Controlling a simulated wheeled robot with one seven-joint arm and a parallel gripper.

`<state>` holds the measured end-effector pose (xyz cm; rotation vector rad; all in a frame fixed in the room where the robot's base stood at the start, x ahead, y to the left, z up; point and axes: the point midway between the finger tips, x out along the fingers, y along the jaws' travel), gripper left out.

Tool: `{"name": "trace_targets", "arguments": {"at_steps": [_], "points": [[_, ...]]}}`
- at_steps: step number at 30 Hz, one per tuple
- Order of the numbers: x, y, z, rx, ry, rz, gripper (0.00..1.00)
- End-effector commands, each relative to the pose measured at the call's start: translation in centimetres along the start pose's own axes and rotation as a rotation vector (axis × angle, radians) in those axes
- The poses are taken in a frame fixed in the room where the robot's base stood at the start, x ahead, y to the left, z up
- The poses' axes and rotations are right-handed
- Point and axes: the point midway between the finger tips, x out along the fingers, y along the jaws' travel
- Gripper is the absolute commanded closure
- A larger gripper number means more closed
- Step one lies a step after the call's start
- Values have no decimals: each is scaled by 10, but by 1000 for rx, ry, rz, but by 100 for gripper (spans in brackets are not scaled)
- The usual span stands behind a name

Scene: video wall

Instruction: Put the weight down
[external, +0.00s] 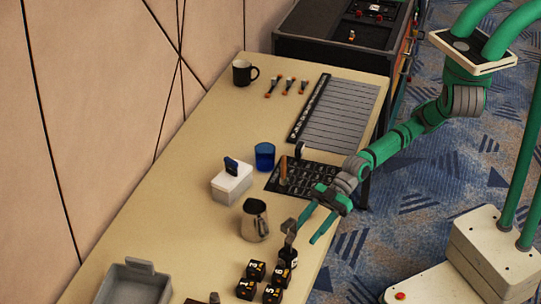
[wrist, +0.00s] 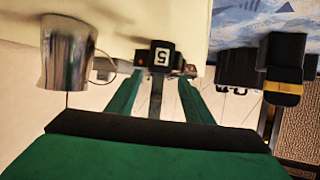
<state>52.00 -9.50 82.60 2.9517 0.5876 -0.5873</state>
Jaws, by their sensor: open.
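The weight (external: 288,258) is a small black piece with a pale mark and a thin grey upright part above it. It is near the front edge of the table, just beyond my fingertips. In the wrist view a black block marked 5 (wrist: 162,53), which looks like this weight, shows past the fingers with a dark stem running towards my gripper. My gripper (external: 306,233) reaches down and left over the table edge. Its two green fingers are spread apart (wrist: 157,95), one on each side of the stem, with gaps. I cannot tell whether the weight's underside touches the table.
Several black numbered cubes (external: 256,271) stand close by on the table (external: 205,140). A metal jug (external: 255,220) is left of my gripper. A white box (external: 231,184), blue cup (external: 264,156) and black keypad (external: 325,180) lie behind. A grey bin (external: 133,286) stands at the lower left.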

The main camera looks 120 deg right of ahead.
Motion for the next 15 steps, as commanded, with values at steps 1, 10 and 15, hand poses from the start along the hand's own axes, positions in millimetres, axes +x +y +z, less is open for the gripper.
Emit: {"name": "trace_targets", "arguments": {"at_steps": [1,10,15], "points": [[-7,0,0,-2,-1,1,53],[-21,0,0,0,0,-1,53],[-21,0,0,-1,0,-1,53]]}}
